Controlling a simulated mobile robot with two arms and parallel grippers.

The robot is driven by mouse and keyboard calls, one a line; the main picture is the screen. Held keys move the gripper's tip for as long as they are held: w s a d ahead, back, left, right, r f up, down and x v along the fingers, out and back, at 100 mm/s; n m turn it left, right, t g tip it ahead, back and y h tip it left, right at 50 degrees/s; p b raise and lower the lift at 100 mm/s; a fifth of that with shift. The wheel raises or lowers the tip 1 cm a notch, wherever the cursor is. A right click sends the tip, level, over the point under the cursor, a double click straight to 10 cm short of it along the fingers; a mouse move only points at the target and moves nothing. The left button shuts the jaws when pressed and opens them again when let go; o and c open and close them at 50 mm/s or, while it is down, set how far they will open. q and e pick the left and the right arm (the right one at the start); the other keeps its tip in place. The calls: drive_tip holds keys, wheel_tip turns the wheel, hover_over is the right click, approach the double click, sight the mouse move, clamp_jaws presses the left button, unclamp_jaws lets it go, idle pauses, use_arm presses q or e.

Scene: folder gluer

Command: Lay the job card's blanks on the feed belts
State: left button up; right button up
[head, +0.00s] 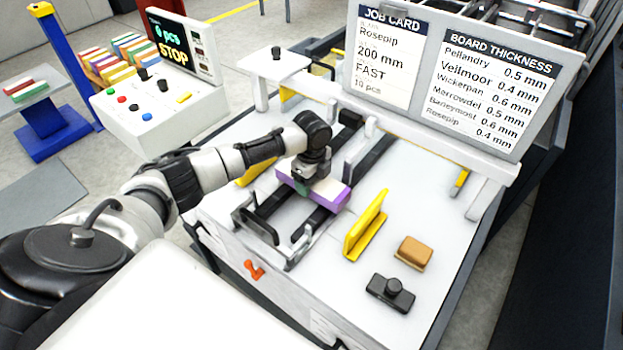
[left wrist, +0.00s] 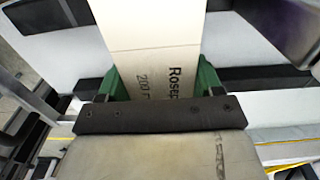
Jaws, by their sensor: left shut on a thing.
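My left gripper (head: 308,176) is shut on a stack of blanks (head: 331,194) with a cream top and a purple side. The stack is over the dark feed belts (head: 267,208); I cannot tell whether it touches them. In the left wrist view the blanks (left wrist: 150,38) are between the green fingers of my gripper (left wrist: 162,82), and their print reads "Rosep" and "200", partly cut off. The job card (head: 386,58) reads Rosepip, 200 mm, FAST, 10 pcs. My right gripper is not in view.
A board thickness list (head: 497,88) hangs beside the card. A yellow angled guide (head: 365,227), a tan block (head: 413,252) and a black knobbed device (head: 390,291) are on the machine top. A control panel (head: 165,98) shows "0 pcs STOP". Several coloured stacks (head: 117,57) stand behind it.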

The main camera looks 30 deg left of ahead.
use_arm(q)
drive_tip(key=shift+f, duration=0.35)
drive_tip(key=o, duration=1.3)
